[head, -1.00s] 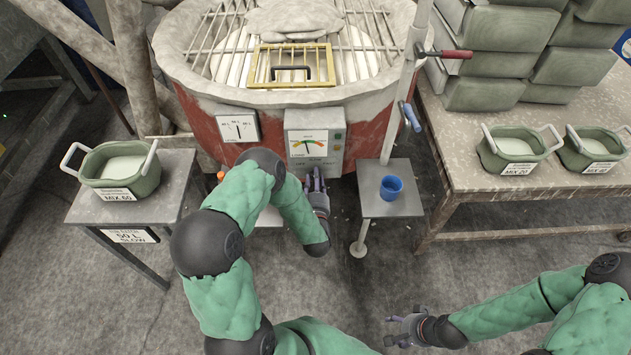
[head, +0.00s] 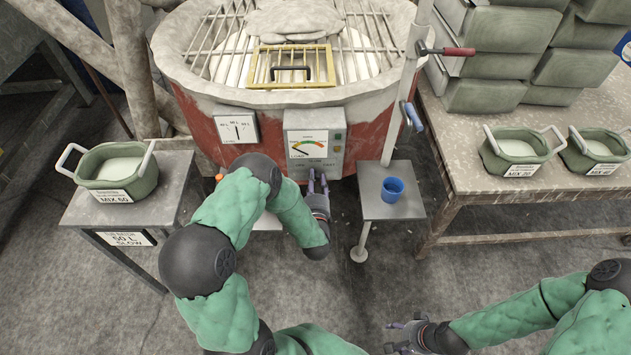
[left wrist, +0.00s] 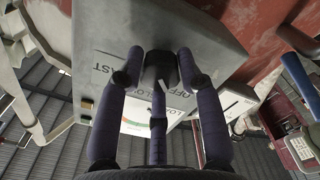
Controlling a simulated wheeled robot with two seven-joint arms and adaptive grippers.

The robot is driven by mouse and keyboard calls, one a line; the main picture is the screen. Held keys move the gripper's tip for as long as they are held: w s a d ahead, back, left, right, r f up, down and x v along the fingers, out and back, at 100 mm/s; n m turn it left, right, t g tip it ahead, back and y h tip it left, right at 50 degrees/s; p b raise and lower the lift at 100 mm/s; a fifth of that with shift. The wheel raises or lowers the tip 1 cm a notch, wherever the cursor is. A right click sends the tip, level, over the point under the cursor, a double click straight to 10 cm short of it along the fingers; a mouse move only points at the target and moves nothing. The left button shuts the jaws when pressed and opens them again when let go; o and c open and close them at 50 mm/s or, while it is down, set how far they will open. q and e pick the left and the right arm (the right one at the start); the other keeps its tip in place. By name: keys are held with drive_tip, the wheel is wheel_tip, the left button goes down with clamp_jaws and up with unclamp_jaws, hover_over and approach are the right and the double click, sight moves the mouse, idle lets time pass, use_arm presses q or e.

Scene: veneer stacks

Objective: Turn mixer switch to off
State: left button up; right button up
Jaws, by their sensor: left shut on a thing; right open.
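The mixer (head: 210,125) is a red tub with a metal grille, and a grey control box (head: 334,160) sits on its front. My left gripper (head: 318,182) is at the bottom of this box. In the left wrist view its fingers (left wrist: 160,75) are shut around the dark switch knob (left wrist: 159,62), which has a pale pointer mark. "OFF" lettering lies beside the knob and "FAST" to its left; the fingers partly cover the panel. In the head view the knob is hidden. My right gripper (head: 397,337) is open and empty, low over the floor.
A small stand (head: 378,208) with a blue cup (head: 392,188) is right of my left gripper. A tub labelled MIX 60 (head: 120,170) is on the left table. More green tubs (head: 512,150) and stacked blocks (head: 490,95) occupy the right table.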

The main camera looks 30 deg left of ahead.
use_arm(q)
drive_tip(key=shift+w+a+r, duration=0.1)
drive_tip(key=shift+a+r, duration=0.1)
drive_tip(key=shift+r, duration=0.05)
drive_tip(key=o, duration=1.1)
drive_tip(key=shift+o, duration=0.2)
drive_tip(key=shift+f, duration=0.1)
drive_tip(key=shift+d, duration=0.1)
drive_tip(key=v, duration=1.2)
drive_tip(key=shift+f, duration=0.1)
